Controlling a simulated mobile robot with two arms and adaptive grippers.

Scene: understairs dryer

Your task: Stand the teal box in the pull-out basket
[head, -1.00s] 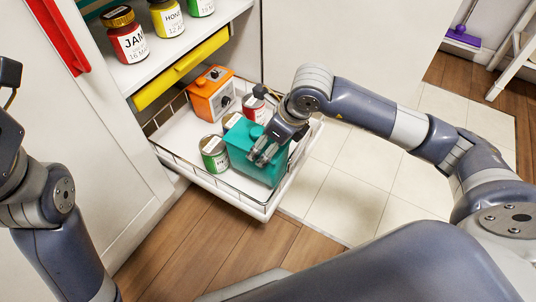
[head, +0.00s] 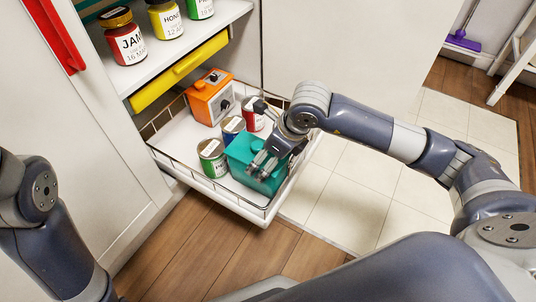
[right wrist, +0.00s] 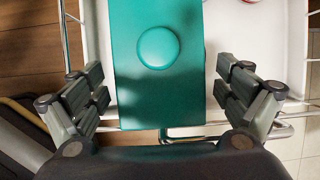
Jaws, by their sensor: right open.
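The teal box (head: 243,153) is in the front part of the white pull-out basket (head: 227,199), near its front right corner, and appears to rest on the basket floor. My right gripper (head: 264,165) is at the box's near right side in the head view. In the right wrist view the box (right wrist: 155,95) shows a flat face with a round teal knob. The open fingers of the right gripper (right wrist: 160,92) are on either side of it, with visible gaps. My left gripper is out of view; only part of that arm shows.
A green-labelled can (head: 212,158), a blue can (head: 233,127) and a red can (head: 252,121) stand close to the box. An orange box (head: 210,97) is at the basket's back. A yellow drawer front (head: 180,70) and a shelf of jars (head: 125,43) are above.

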